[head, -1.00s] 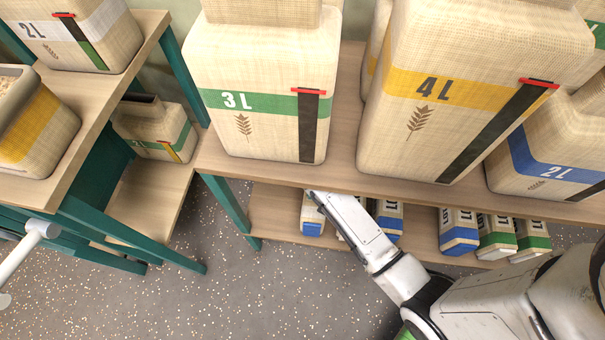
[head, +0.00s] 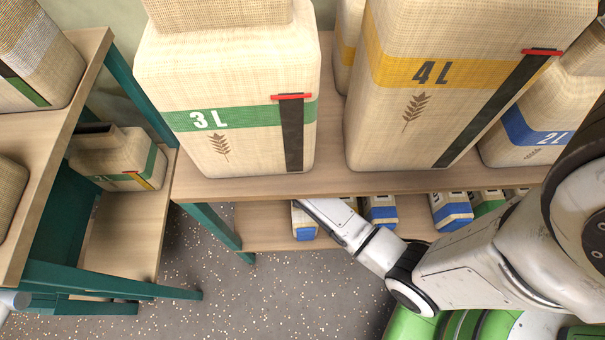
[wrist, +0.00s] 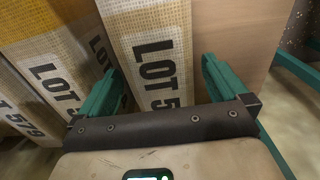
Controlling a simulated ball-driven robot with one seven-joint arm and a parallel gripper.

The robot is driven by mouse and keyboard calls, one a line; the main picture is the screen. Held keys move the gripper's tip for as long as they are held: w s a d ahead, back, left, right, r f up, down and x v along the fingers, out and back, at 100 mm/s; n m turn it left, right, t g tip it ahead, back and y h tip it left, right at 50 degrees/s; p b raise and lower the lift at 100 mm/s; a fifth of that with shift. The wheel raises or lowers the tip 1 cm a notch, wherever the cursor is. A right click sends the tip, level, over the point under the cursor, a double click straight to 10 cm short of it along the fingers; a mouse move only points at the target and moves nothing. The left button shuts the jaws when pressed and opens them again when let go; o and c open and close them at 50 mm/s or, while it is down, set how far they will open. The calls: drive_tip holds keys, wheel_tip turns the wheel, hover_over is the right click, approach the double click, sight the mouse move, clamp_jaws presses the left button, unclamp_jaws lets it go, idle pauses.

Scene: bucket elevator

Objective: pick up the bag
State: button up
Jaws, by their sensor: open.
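In the wrist view, a woven beige bag (wrist: 150,50) with a white "LOT 5…" label stands between the two teal fingers of my gripper (wrist: 158,78). The fingers are open, one on each side of it; I cannot tell whether either touches. Its lower end is hidden by my gripper. In the head view, my arm reaches under the upper shelf board, and my gripper is hidden there. Small bags line the lower shelf, among them a blue-banded bag (head: 304,222) left of my arm and another blue-banded bag (head: 380,210) right of it.
Large bags marked 3L (head: 235,105) and 4L (head: 440,90) stand on the upper shelf board (head: 250,187) above my arm. In the wrist view, another labelled bag (wrist: 58,80) stands close at left. A teal-legged table (head: 85,60) stands at left. Speckled floor (head: 210,275) lies open between.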

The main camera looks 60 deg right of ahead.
wheel_tip(320, 180, down, 3)
drive_tip(key=shift+r+b, duration=0.1)
drive_tip(key=shift+b, duration=0.35)
clamp_jaws()
drive_tip(key=shift+w+r, duration=0.1)
idle(0.6)
